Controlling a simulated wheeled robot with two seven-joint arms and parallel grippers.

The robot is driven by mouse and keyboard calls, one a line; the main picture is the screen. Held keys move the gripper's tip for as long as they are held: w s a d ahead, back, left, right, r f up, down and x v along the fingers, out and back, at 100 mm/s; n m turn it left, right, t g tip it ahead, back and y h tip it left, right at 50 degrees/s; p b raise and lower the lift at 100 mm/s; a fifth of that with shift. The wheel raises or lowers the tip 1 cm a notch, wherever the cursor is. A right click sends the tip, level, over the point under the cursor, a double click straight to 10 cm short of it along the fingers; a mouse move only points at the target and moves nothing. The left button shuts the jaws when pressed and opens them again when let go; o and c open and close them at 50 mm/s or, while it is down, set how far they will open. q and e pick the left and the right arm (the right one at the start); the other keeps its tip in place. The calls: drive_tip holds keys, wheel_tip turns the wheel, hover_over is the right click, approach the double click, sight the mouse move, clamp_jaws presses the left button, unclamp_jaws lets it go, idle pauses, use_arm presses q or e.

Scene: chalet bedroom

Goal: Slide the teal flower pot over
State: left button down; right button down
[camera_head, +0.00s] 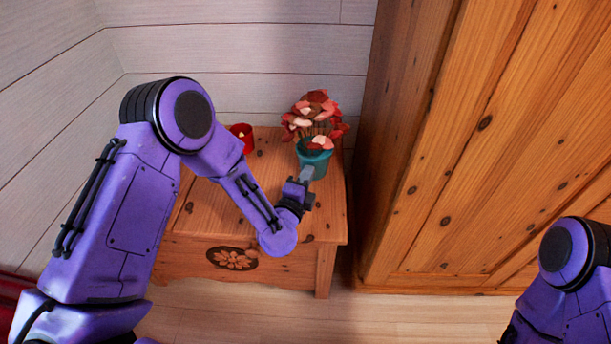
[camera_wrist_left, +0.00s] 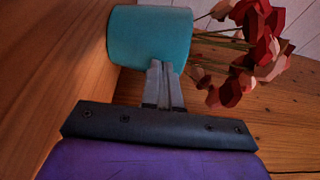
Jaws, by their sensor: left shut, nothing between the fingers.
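The teal flower pot (camera_head: 314,161) with red and pink flowers (camera_head: 316,118) stands upright on a small wooden table (camera_head: 188,222), near its right back part. My left gripper (camera_head: 306,174) is shut and empty, with its fingertips at the front of the pot. In the left wrist view the teal pot (camera_wrist_left: 150,37) is just beyond the fingertips (camera_wrist_left: 160,66); they overlap its edge, and I cannot tell whether they touch it. My right gripper is not in view; only part of my right arm shows at the lower right.
A red candle holder (camera_head: 242,136) stands on the table left of the pot, partly behind my left arm. A tall wooden wardrobe (camera_head: 480,150) rises close to the table's right side. A plank wall (camera_head: 230,50) is behind. Some bare tabletop lies between candle and pot.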

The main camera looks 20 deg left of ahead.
use_arm(q)
drive_tip(key=w+a, duration=0.7)
drive_tip(key=shift+w+a, duration=0.1)
drive_tip(key=shift+w, duration=0.15)
drive_tip(key=shift+w+a, duration=0.1)
drive_tip(key=shift+w, duration=0.05)
